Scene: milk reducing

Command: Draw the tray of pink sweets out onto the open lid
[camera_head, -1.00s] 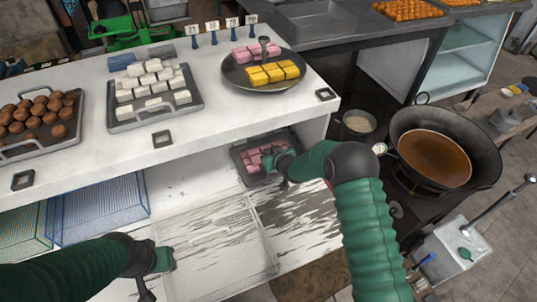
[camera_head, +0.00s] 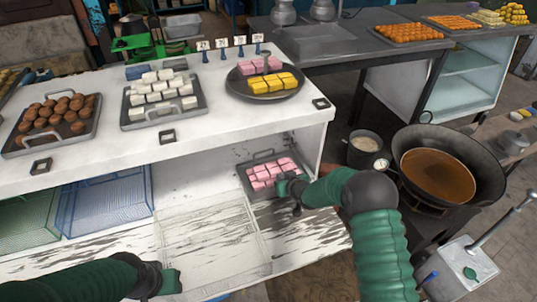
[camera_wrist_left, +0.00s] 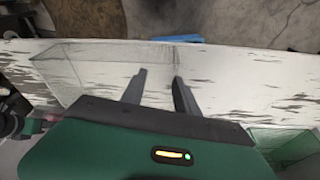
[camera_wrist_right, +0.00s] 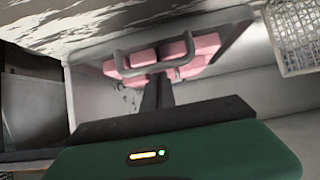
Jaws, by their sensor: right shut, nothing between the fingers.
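The grey tray (camera_head: 243,178) of pink sweets (camera_head: 272,172) sits inside the white cabinet, below the counter and near its right wall. The open lid (camera_head: 310,236) is the streaked white flap folded out in front. My right gripper (camera_head: 296,203) is at the tray's near side. In the right wrist view its shut, empty fingers (camera_wrist_right: 157,82) point at the tray's handle (camera_wrist_right: 124,62), with pink sweets (camera_wrist_right: 170,52) behind.
A green basket (camera_head: 24,218) and a blue basket (camera_head: 105,203) stand left in the cabinet. Trays of brown balls and white sweets, and a round plate (camera_head: 237,85), are on the counter (camera_head: 215,115). A pan of brown liquid (camera_head: 440,176) stands at the right.

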